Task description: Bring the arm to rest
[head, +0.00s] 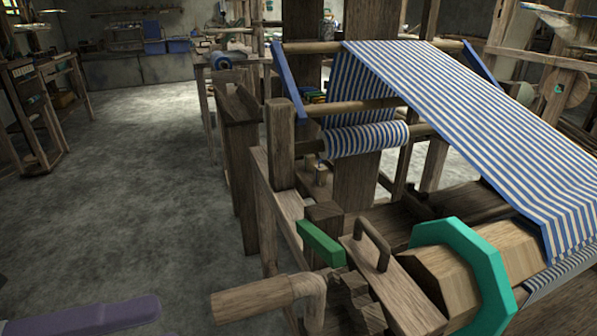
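Neither of my grippers shows in the head view. The wooden handloom (281,145) fills the middle and right. Blue-and-white striped cloth (455,105) runs from its upper bar down to the front beam at the right. A striped roll (366,139) hangs below the upper bar. A green octagonal ring (484,262) sits around the wooden beam (446,280). A green bar (320,243) lies by a wooden handle (372,245). A wooden crank grip (252,299) sticks out to the left at the front.
A purple-grey elongated shape (85,316) enters at the bottom left; I cannot tell what it is. Open concrete floor (140,200) lies left of the loom. A wooden rack (42,105) stands at far left. Blue bins (165,46) sit by the back wall.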

